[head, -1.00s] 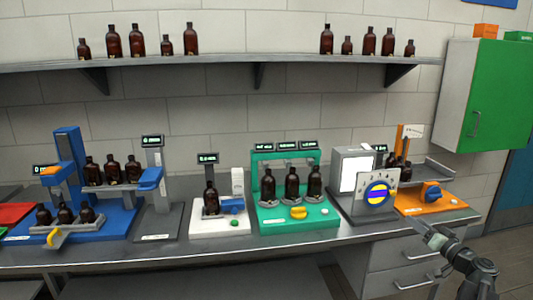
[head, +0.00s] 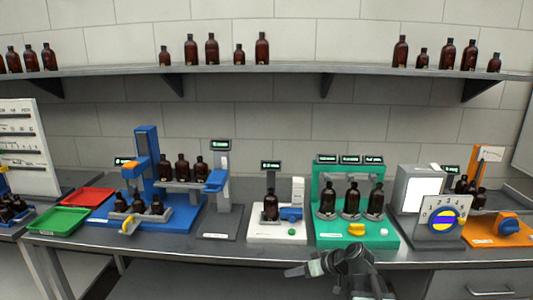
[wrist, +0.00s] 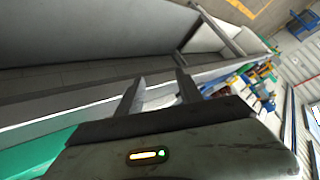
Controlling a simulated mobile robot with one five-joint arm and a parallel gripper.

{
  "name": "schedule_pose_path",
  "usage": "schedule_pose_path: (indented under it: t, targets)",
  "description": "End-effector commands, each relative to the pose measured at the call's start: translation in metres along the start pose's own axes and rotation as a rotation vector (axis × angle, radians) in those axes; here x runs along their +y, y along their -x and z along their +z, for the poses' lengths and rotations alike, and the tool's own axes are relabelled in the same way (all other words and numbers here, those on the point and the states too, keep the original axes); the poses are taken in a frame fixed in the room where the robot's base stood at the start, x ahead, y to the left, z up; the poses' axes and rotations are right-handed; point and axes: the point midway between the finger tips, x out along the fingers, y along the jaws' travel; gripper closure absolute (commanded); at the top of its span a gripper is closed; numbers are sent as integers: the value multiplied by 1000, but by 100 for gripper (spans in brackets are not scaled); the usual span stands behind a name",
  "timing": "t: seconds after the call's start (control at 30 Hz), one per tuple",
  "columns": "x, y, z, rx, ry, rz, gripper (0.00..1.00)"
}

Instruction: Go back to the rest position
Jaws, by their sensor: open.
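My gripper (head: 302,270) is at the lower middle of the head view, in front of the bench's front edge and pointing left. In the wrist view my gripper (wrist: 158,92) has its two fingers apart with nothing between them. No bottle is in it. Amber bottles stand in the green station (head: 328,236), on the white station (head: 262,235) and on the blue station (head: 180,220). None of them touches my gripper.
The bench (head: 200,248) runs across the view. A red tray (head: 88,197) and a green tray (head: 58,221) lie at left. An orange station (head: 490,240) and a dial plate (head: 437,220) stand at right. A shelf (head: 290,71) above holds several bottles. Space before the bench is free.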

Motion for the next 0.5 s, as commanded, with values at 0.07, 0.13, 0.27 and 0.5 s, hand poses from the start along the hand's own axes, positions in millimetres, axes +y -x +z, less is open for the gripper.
schedule_pose_path:
  t: [0.07,0.13,0.27,0.5]
  targets:
    - [-40,-20,31,-181,2,20,56]
    - [-54,-25,65,-343,-27,88,56]
    - [-35,1,119,-558,-159,297,56]
    - [-7,48,160,-686,-436,572,56]
